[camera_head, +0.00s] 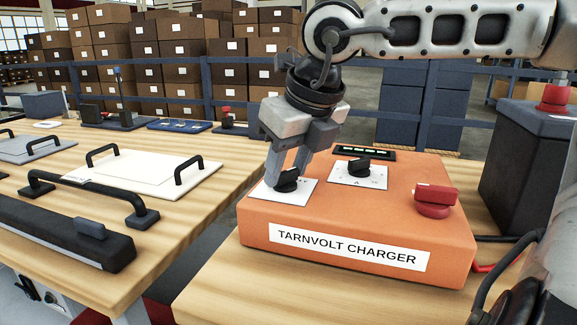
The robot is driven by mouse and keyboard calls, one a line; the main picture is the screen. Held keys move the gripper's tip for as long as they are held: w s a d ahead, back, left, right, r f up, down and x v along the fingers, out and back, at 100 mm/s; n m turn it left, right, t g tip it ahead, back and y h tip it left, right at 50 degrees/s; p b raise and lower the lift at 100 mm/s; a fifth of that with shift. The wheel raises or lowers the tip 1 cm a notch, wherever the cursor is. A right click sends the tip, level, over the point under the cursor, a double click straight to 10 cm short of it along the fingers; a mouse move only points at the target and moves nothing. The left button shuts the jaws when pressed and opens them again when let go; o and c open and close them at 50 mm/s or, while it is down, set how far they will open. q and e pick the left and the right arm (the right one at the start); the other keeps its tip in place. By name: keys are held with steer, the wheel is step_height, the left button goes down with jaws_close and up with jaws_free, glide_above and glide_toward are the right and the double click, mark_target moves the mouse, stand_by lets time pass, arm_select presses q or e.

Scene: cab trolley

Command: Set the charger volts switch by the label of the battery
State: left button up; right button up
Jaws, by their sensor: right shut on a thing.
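The orange charger (350,222), labelled TARNVOLT CHARGER, sits on a wooden table. On its top are two black knobs on white plates: a left knob (287,180) and a right knob (359,166). My right gripper (288,172) points down and is shut on the left knob; its fingers cover part of the plate (304,189). The markings there are too small to read, so I cannot tell which knob is the volts switch. A dark box (530,150), possibly the battery, stands at the right; no label on it is readable. My left gripper is not in view.
A red knob (435,198) and a dark strip with lit marks (364,152) are also on the charger. Black and red cables (495,262) leave its right side. Boxes are stacked behind.

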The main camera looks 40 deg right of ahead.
steer(key=o, duration=1)
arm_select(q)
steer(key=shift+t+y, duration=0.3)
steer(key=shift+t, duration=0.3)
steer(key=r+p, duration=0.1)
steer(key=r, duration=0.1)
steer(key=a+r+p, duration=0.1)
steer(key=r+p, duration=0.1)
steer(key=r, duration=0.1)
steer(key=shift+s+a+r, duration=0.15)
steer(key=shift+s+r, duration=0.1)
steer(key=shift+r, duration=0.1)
arm_select(e)
steer(key=v, duration=1.6)
steer(key=shift+w, duration=0.15)
